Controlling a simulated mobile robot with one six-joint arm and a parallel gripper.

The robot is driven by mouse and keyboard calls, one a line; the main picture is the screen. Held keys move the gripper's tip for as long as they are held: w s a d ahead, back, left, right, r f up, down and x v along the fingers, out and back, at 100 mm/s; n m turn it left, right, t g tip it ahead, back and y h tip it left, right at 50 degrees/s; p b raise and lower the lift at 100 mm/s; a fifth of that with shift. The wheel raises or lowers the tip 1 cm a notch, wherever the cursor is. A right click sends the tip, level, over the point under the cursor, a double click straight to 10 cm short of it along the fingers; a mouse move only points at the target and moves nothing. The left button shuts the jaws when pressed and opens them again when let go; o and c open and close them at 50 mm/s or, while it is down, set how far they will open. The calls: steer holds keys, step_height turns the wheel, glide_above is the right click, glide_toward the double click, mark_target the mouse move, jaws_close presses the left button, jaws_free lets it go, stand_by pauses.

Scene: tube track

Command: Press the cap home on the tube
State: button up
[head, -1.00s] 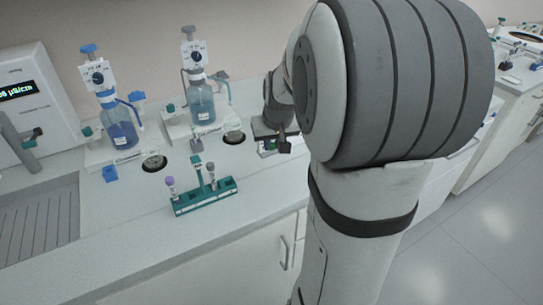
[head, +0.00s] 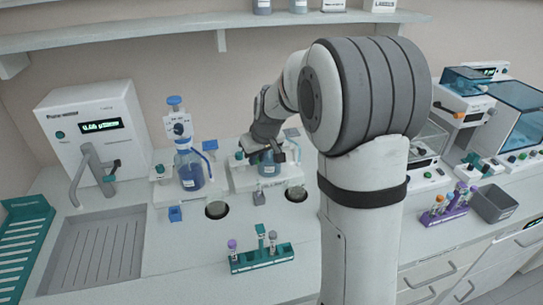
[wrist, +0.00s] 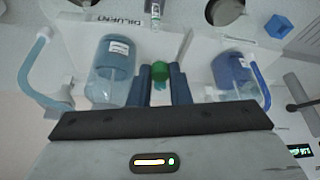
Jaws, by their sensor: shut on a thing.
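My gripper (head: 268,155) is in front of the right-hand bottle dispenser in the head view. In the wrist view its two fingers (wrist: 161,88) are shut on a round green cap (wrist: 160,70). I cannot tell whether anything hangs beneath the cap. A small clear tube-like thing with a label (wrist: 157,15) shows beyond the fingertips, apart from the cap; whether its top is open is unclear. In the head view a small grey-blue block (head: 259,198) stands at about that place. A teal rack (head: 262,259) on the front of the bench holds several tubes, one purple-capped (head: 232,244).
A blue block (head: 175,214) and two dark round openings (head: 216,210) lie in front. A sink (head: 95,250) is left, a purple tube rack (head: 445,208) right.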

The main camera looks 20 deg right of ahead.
steer(key=shift+d+f+b, duration=0.2)
steer(key=shift+f+b, duration=1.6)
steer(key=shift+f, duration=0.95)
steer(key=shift+f+b, duration=0.65)
steer(key=shift+b, duration=0.65)
stand_by(0.7)
steer(key=o, duration=0.8)
steer(key=shift+s+r, duration=0.1)
steer(key=v, duration=0.7)
steer(key=shift+s+d+r+b, duration=0.1)
steer(key=shift+s+r+b, duration=0.05)
steer(key=shift+r+b, duration=0.15)
